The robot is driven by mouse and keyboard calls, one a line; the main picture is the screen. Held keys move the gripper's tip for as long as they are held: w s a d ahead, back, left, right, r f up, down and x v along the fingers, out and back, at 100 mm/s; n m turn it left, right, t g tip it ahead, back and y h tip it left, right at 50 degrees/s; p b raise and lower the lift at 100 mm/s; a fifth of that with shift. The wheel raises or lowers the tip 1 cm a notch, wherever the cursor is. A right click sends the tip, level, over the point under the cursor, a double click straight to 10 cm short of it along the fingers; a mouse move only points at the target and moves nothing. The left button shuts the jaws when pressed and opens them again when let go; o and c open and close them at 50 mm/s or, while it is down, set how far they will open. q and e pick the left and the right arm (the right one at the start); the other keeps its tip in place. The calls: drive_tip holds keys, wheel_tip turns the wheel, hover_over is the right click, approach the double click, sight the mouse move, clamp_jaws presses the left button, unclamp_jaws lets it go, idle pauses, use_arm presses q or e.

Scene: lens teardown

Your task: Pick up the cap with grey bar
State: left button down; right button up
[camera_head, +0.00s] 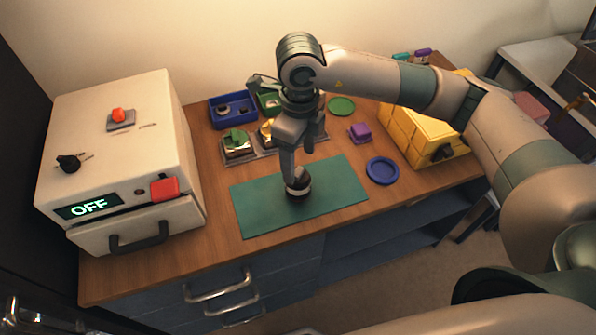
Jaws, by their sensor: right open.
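A small dark round piece with a pale band (298,188) sits on the green mat (255,210). It may be the cap with grey bar, but the gripper covers part of it and I cannot make out a bar. My right gripper (297,174) reaches down over this piece from above, with its fingertips at or just above its top. It is open; I cannot tell whether a finger touches the piece. My left gripper does not show.
A white machine (120,150) reading OFF stands at left. Behind the mat are a blue bin (233,122), a green bin and grey fixtures (238,152). A purple block (360,132), blue dish (382,170), green disc (341,106) and yellow case (415,135) lie right. The mat's front is clear.

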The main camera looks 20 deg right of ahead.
sight(299, 172)
drive_tip(key=shift+s+f+p, duration=0.1)
drive_tip(key=shift+f+p, duration=0.25)
wheel_tip(299, 172, down, 2)
drive_tip(key=shift+f+p, duration=0.1)
drive_tip(key=shift+p, duration=0.4)
drive_tip(key=shift+f, duration=0.65)
drive_tip(key=c, duration=1.1)
